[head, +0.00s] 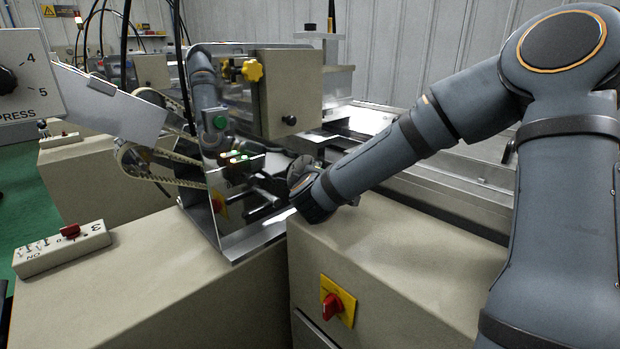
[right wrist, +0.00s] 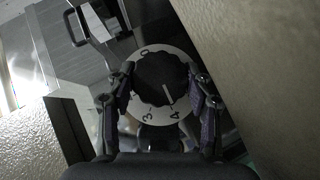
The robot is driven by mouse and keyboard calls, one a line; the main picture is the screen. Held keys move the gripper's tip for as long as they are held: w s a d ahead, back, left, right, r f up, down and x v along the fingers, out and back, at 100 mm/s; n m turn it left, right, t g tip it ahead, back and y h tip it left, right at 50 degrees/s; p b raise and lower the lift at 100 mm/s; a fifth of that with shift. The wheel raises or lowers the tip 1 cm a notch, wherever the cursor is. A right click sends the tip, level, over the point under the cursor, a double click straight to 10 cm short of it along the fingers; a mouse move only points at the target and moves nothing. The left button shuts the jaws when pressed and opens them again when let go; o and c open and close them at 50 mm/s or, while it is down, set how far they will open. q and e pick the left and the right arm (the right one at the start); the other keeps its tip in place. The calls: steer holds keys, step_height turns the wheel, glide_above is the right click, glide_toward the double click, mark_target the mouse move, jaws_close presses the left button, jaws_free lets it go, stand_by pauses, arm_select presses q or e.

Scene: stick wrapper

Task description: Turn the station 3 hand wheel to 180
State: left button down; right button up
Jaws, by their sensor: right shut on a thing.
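In the right wrist view, a round black hand wheel (right wrist: 158,77) sits in front of a white dial ring (right wrist: 176,54) with digits. A pale line on the wheel points towards the 4; 0 and 3 also show. The two fingers of my right gripper (right wrist: 160,88) are on either side of the wheel and shut on it. In the head view my right gripper (head: 265,187) reaches in beside the metal plate, and the hand wheel cannot be made out there. My left gripper is not in view. No station number or 180 mark is legible on the dial.
A beige cabinet (head: 400,265) with a red switch (head: 333,306) stands below my right arm. A shiny metal plate (head: 218,190) is close left of the gripper. A switch box (head: 62,248) lies on the left cabinet. A beige wall (right wrist: 265,70) is close in the wrist view.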

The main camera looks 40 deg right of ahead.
stand_by(0.4)
steer(key=o, duration=1.2)
